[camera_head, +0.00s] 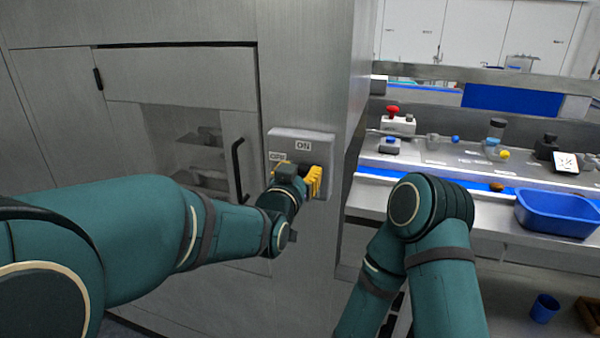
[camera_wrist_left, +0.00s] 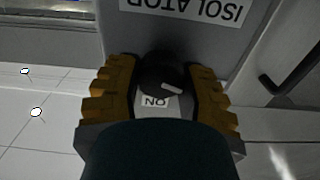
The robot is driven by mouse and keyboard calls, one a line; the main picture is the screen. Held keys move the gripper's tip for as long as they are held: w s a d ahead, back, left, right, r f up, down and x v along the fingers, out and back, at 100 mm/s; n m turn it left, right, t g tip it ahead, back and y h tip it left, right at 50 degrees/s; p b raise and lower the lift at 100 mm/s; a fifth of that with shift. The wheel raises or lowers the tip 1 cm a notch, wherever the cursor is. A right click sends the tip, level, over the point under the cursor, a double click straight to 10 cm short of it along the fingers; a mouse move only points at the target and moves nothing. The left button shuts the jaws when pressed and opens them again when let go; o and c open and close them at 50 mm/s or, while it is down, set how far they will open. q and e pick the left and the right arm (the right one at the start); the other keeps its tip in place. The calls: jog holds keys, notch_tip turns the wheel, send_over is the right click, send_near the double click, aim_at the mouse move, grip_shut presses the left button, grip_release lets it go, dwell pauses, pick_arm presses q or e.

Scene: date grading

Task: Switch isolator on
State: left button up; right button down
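The isolator (camera_head: 318,150) is a grey box on the steel cabinet's corner post, with an ON label at its top and another label at its left. In the left wrist view its face (camera_wrist_left: 220,45) shows upside down, with the word ISOLATOR and an ON label. Its round black knob (camera_wrist_left: 158,72) carries a white pointer mark that points right and slightly down in that view, not straight at the ON label. My left gripper (camera_head: 308,180), with yellow fingers, has one finger on each side of the knob, apparently touching it. It hides the knob in the head view. My right gripper is out of view.
A black door handle (camera_head: 238,170) stands out just left of the isolator. At right, a bench carries a blue bin (camera_head: 558,212), a red-button box (camera_head: 394,120) and small items. A blue cup (camera_head: 544,308) stands lower down. My bent right arm is before the bench.

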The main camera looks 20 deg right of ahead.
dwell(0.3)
pick_arm(q)
jog(key=m+b, duration=0.3)
jog(key=m, duration=0.1)
jog(key=shift+d, duration=0.1)
jog(key=m+b, duration=0.2)
jog(key=m, duration=0.2)
jog(key=shift+s+f+m+b, duration=0.1)
jog(key=shift+m+b, duration=0.2)
jog(key=shift+b, duration=0.05)
jog(key=m+b, duration=0.2)
jog(key=m, duration=0.3)
jog(key=shift+d, duration=0.1)
jog(key=shift+m, duration=0.3)
jog(key=o, duration=1.2)
jog(key=shift+s, duration=0.1)
